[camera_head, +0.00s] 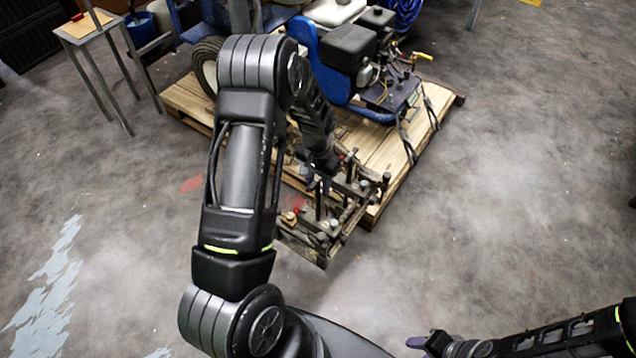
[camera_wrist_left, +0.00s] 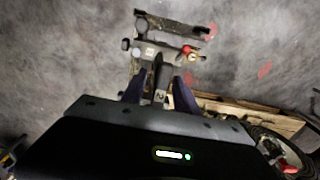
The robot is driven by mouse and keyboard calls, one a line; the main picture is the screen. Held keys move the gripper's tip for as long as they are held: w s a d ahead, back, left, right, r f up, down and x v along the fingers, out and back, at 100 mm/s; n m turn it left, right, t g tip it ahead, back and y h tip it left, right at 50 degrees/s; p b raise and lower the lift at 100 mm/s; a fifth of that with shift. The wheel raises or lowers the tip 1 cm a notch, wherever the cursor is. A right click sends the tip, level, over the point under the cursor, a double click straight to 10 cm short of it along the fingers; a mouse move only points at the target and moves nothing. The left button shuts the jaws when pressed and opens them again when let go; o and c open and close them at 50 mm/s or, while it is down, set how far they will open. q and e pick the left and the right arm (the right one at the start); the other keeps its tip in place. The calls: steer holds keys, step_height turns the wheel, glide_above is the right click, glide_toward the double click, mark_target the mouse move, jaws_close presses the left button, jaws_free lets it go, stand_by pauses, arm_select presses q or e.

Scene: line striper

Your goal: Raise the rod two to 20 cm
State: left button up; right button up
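The striper's rod assembly (camera_head: 318,222), with several dark upright rods and knobs, sits at the near edge of the pallet in the head view. I cannot tell for sure which rod is rod two. My left gripper (camera_head: 322,180) is down among the rods, partly hidden by its own arm. In the left wrist view the left gripper (camera_wrist_left: 159,95) has its two dark fingers apart, with a dark upright rod (camera_wrist_left: 157,72) between them and gaps visible beside it. My right gripper (camera_head: 428,342) is at the bottom edge, away from the machine; its opening is unclear.
The blue line striper with its engine (camera_head: 350,48) stands on a wooden pallet (camera_head: 385,190). A small metal-legged table (camera_head: 84,25) is at the upper left. Concrete floor (camera_head: 530,180) is clear to the right. A red knob (camera_wrist_left: 187,49) shows near the rods.

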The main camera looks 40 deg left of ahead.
arm_select(q)
step_height(320, 180, up, 8)
steer(key=shift+f, duration=0.1)
stand_by(0.4)
